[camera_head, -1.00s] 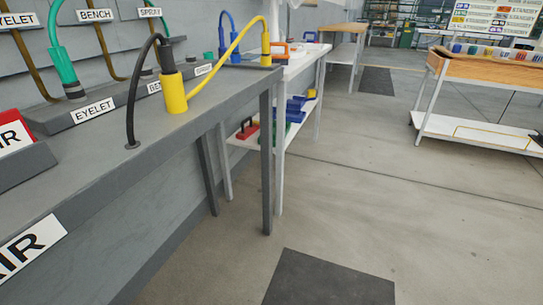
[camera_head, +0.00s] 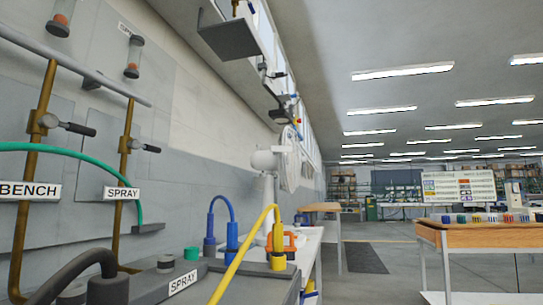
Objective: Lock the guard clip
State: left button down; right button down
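I cannot make out a guard clip or an eyelet press in the head view. Neither of my grippers is in view. A grey bench (camera_head: 240,286) runs along the wall at the lower left, with a SPRAY label (camera_head: 182,282) on a raised block. A thick black hose (camera_head: 85,262) arches up at the bottom left. A yellow hose (camera_head: 238,262) curves into a yellow connector (camera_head: 278,261), and a blue hose (camera_head: 222,203) curves between two blue connectors.
Brass pipes with valve handles (camera_head: 70,127) stand on the left wall beside BENCH (camera_head: 30,191) and SPRAY signs. A white fan-like device (camera_head: 268,160) stands beyond the bench. A wooden-topped table (camera_head: 480,236) is at the right. Open floor (camera_head: 385,275) lies between.

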aim_at(276, 150)
jog(key=i+l, duration=0.1)
jog(key=l, duration=0.3)
jog(key=i+l, duration=0.15)
jog(key=l, duration=0.25)
jog(key=i+l, duration=0.1)
jog(key=l, duration=0.3)
jog(key=i+l+u, duration=0.1)
jog(key=l, duration=0.3)
jog(key=u, duration=1.85)
